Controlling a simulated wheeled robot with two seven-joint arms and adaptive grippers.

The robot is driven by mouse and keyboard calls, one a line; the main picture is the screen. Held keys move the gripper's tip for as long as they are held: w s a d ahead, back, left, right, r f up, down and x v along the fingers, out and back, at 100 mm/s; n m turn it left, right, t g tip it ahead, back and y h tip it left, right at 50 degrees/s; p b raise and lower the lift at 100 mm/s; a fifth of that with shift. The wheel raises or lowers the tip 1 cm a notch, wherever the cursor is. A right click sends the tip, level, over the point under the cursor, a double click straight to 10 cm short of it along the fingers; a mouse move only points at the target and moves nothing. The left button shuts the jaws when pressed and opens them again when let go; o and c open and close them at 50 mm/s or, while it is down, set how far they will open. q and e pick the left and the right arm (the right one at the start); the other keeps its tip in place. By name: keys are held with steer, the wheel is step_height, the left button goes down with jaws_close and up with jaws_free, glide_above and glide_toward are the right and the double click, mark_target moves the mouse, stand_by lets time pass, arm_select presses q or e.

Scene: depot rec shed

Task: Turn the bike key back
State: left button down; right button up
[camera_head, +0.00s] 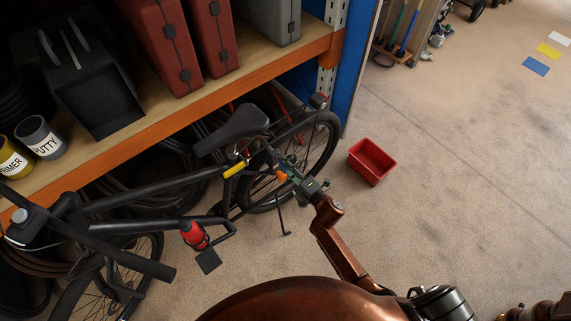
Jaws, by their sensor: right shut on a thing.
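A black bike (125,201) leans upright under the shelf, its saddle (232,127) toward the rear wheel (320,140). My right gripper (283,172) reaches in from the lower right, beside the rear of the bike. It is shut on a small orange piece, which looks like the bike key (281,175), next to the rear wheel. The fingers hide part of the key and its lock, so I cannot tell which way the key is turned. My left gripper is not in view.
A shelf with an orange edge (170,111) overhangs the bike and carries red cases (167,45), a black bin (95,90) and cans. A red bin (371,161) stands on the floor right of the bike.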

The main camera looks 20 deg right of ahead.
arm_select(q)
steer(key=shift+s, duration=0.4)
arm_select(e)
steer(key=shift+m, duration=0.4)
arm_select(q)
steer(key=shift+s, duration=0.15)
arm_select(e)
steer(key=o, duration=1.2)
steer(key=shift+c, duration=0.2)
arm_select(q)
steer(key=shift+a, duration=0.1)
arm_select(e)
steer(key=v, duration=1.2)
